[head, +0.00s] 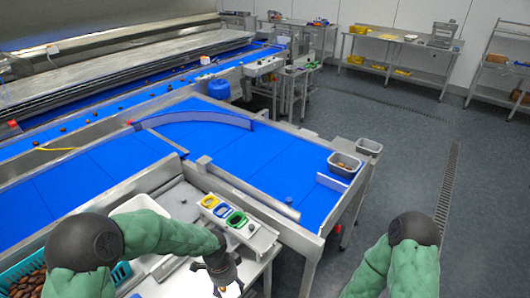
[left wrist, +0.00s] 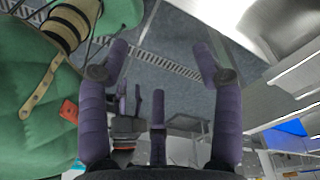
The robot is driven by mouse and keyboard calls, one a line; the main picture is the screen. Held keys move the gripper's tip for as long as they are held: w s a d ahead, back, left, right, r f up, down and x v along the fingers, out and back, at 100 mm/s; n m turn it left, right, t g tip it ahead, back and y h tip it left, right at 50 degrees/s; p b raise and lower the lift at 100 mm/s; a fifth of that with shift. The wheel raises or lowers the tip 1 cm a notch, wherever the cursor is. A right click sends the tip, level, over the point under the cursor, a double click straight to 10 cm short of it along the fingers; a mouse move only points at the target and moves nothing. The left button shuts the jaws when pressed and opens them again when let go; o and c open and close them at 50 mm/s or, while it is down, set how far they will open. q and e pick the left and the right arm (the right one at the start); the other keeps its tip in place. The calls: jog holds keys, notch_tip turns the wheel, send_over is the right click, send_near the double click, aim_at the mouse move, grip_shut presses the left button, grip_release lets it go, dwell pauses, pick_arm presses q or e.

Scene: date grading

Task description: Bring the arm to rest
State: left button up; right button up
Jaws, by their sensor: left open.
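My left gripper (head: 222,275) is at the bottom middle of the head view, in front of the grading bench. In the left wrist view its purple fingers (left wrist: 160,58) are spread wide with nothing between them. My left arm's green links show at the bottom left of the head view. My right arm's green links show at its bottom right, over the floor, with the hand out of frame. A small dark shape with purple finger-like parts (left wrist: 128,112) shows behind my left fingers in the wrist view; I cannot tell its jaw state.
A bench panel holds yellow, blue and green rings (head: 222,211). A blue conveyor (head: 270,160) runs behind it, with a grey bin (head: 345,164) at its right end. A teal crate of dates (head: 62,253) stands at the left. Open floor (head: 400,165) lies to the right.

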pick_arm(q)
jog(key=s+f+n+h+b, duration=0.1)
jog(key=s+f+n, duration=0.6)
jog(key=f+n, duration=0.1)
jog(key=s+d+f+n+h+b, duration=0.1)
jog(key=s+f+n+b, duration=0.1)
jog(key=s+f+n, duration=0.5)
notch_tip(320, 180, down, 4)
jog(key=shift+s+d+r+n+t+h, duration=0.1)
jog(key=shift+s+d+n+t+h, duration=0.2)
jog(key=shift+n, duration=0.7)
